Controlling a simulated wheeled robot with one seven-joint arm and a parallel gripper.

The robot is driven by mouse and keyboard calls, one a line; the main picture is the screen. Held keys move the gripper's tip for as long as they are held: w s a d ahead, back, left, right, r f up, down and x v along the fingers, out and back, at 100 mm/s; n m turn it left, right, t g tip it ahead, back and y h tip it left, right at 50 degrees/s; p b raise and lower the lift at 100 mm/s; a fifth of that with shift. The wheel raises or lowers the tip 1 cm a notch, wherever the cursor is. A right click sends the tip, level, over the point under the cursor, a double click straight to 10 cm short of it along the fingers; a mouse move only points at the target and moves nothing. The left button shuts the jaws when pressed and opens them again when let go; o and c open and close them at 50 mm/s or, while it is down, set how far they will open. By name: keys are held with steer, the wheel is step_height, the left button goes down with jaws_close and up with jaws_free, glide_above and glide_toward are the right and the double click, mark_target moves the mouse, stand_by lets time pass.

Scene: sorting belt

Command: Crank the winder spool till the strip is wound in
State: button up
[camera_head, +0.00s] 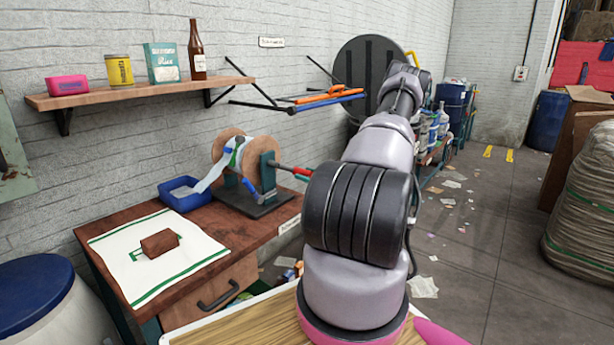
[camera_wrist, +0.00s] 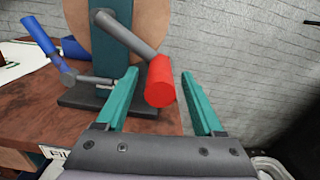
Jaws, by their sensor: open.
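The winder (camera_head: 262,172) stands on the bench, with tan round flanges, a teal post and a dark base. Its spool (camera_head: 228,150) carries a pale strip (camera_head: 208,180) that runs down left into a blue tray (camera_head: 178,199). A grey crank arm (camera_wrist: 128,36) ends in a red grip (camera_wrist: 161,84), which also shows in the head view (camera_head: 303,170). My gripper (camera_wrist: 160,74) is open, its teal fingers on either side of the red grip, with a gap visible on each side. A blue lever (camera_wrist: 42,38) is at left in the wrist view. In the head view my arm hides most of my gripper.
A white cloth (camera_head: 190,250) with a brown block (camera_head: 159,243) lies on the bench (camera_head: 250,235). A wall shelf (camera_head: 140,93) holds several items above. A rack (camera_head: 290,103) projects from the wall behind the winder. Open floor (camera_head: 470,240) with litter lies to the right.

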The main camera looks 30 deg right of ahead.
jaws_close()
stand_by(1.4)
